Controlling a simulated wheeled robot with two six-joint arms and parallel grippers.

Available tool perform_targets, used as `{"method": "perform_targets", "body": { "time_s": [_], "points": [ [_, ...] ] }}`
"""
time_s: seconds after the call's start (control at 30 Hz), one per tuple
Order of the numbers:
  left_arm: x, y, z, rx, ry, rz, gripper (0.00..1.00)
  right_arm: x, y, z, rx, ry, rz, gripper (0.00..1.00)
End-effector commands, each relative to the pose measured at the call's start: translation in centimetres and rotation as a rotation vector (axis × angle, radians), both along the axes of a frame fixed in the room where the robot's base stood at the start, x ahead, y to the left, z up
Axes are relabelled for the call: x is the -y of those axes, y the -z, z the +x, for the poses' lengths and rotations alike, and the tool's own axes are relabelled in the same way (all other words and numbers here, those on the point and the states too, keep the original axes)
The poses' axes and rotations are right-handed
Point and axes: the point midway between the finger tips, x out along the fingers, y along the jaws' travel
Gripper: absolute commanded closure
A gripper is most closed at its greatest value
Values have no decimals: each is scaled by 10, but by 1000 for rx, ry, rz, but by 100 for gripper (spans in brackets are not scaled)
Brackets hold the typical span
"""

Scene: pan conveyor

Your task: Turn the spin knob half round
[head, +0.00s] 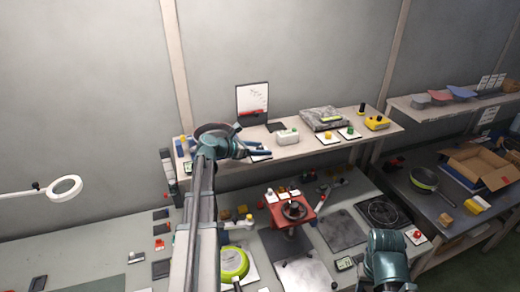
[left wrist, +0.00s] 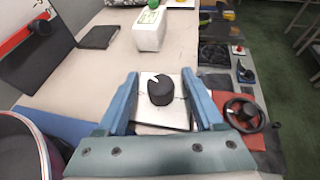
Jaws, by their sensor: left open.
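My left gripper (left wrist: 159,74) is open in the left wrist view, with one blue finger on each side of the knob and gaps between. How far its tips are above the plate I cannot tell. In the head view my left gripper (head: 268,142) is over the shelf, beside the white plate (head: 261,156); the knob is hard to make out there. My right gripper's fingers do not show.
A red unit with a black handwheel (head: 294,211) stands on the lower bench.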

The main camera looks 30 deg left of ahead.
Motion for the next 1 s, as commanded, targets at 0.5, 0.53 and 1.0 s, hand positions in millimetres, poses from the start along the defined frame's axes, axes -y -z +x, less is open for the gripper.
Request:
{"method": "perform_targets", "body": {
  "time_s": [0.5, 0.53, 1.0],
  "points": [
    [-33, -35, -66, 0, -4, -1, 31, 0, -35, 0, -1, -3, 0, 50],
    [-36, -37, -72, 0, -4, -1, 31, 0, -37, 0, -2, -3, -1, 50],
    [-58, -53, -113, 0, -1, 0, 31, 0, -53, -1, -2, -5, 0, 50]
  ]
}}
